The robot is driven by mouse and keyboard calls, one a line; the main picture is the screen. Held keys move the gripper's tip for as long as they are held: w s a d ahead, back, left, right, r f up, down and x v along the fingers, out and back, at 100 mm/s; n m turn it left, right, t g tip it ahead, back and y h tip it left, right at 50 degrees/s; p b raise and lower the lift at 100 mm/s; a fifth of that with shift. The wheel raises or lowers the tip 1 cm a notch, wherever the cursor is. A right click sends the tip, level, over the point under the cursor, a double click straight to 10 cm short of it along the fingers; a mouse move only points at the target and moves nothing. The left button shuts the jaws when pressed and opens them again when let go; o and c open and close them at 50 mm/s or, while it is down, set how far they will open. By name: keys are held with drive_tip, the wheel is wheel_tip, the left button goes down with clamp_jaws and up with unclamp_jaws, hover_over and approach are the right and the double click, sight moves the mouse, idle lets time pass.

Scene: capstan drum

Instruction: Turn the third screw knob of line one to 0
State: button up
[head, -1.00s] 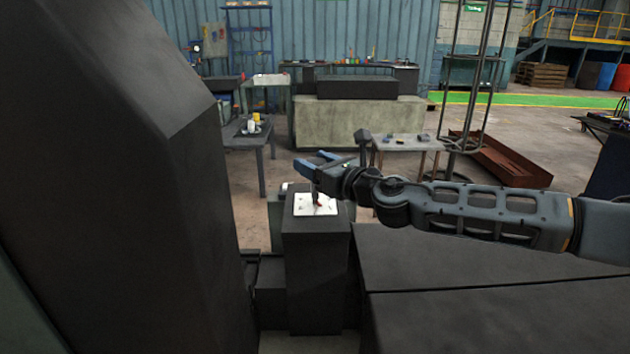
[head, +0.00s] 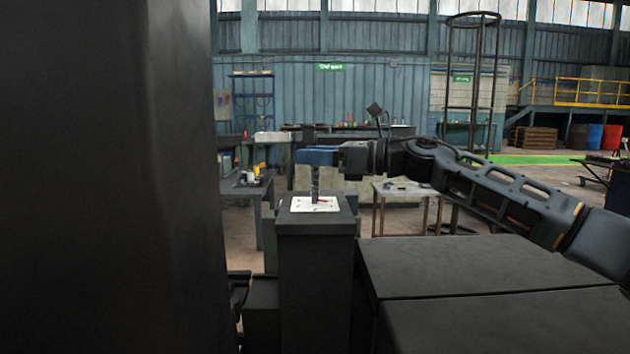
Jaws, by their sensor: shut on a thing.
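In the head view, a dark pedestal (head: 316,270) carries a white marked plate (head: 308,205) on its top. A thin dark upright stem (head: 315,186) rises from the plate, with a small red mark beside its foot. My gripper (head: 318,157) has blue fingers and reaches in level from the right, at the top of this stem. It is shut on the screw knob there. The fingers hide the knob itself, and the plate's markings are too small to read.
A large dark block (head: 110,180) fills the left side. Low dark boxes (head: 490,265) lie at the right below my arm. Behind stand a small table (head: 410,192) and a workbench (head: 245,188). Open floor lies beyond.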

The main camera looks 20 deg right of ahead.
drive_tip(key=n+g+y+b, duration=0.1)
drive_tip(key=g, duration=0.1)
drive_tip(key=n+g+y+b, duration=0.1)
drive_tip(key=shift+w+r+n+g, duration=0.1)
drive_tip(key=shift+r+n+g, duration=0.1)
drive_tip(key=shift+n+g, duration=0.2)
drive_tip(key=shift+r+n+g+y+b, duration=0.15)
drive_tip(key=shift+n+g+y+b, duration=0.2)
drive_tip(key=shift+n+g, duration=0.8)
drive_tip(key=shift+r+n+g, duration=0.15)
drive_tip(key=shift+n+g, duration=0.5)
drive_tip(key=shift+g, duration=1)
drive_tip(key=o, duration=1)
drive_tip(key=shift+a, duration=0.1)
drive_tip(key=shift+c, duration=0.2)
drive_tip(key=shift+f, duration=0.3)
